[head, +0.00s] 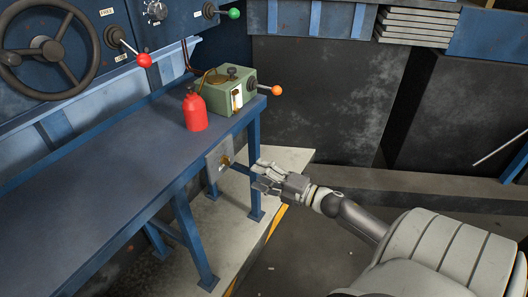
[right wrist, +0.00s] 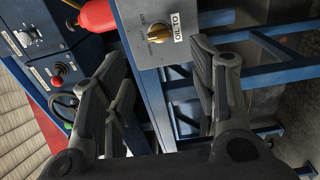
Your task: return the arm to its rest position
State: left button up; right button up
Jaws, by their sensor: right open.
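My right gripper (head: 266,178) is open and empty in the head view, just to the right of the small switch box on the end of the blue workbench (head: 95,180). In the right wrist view its two dark fingers (right wrist: 160,95) stand wide apart with nothing between them. My right arm (head: 358,218) reaches in from the lower right. My left gripper is not in view.
A red bottle (head: 195,112) and a green box with an orange-knobbed lever (head: 232,92) stand on the bench. A panel with a dark handwheel (head: 47,48) is at the upper left. Blue bench legs (head: 190,240) stand below. Open floor (head: 310,255) lies to the right.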

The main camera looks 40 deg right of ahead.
jog(key=shift+s+d, duration=0.1)
jog(key=shift+s, duration=0.25)
dwell(0.3)
jog(key=s+f+m+g+h, duration=0.2)
jog(key=s+f+m, duration=0.2)
jog(key=f, duration=0.6)
jog(key=s+f+m+g+h, duration=0.2)
jog(key=s+f+m, duration=0.2)
jog(key=f, duration=0.6)
jog(key=s+f+m+g+h, duration=0.2)
jog(key=s+f+m, duration=0.2)
jog(key=f, duration=0.6)
jog(key=s+a+f+m+g, duration=0.2)
jog(key=s+a+f, duration=0.4)
jog(key=s, duration=0.4)
jog(key=s+a+f+m+g, duration=0.2)
jog(key=s+a+f+g, duration=0.2)
jog(key=s, duration=0.6)
jog(key=s+a+f+m+g, duration=0.3)
jog(key=s+a+f+g, duration=0.1)
jog(key=s+a+f, duration=0.4)
notch_tip(320, 180, down, 2)
jog(key=shift+s+f, duration=0.1)
jog(key=shift+s, duration=0.8)
jog(key=shift+d, duration=0.2)
jog(key=shift+c, duration=0.4)
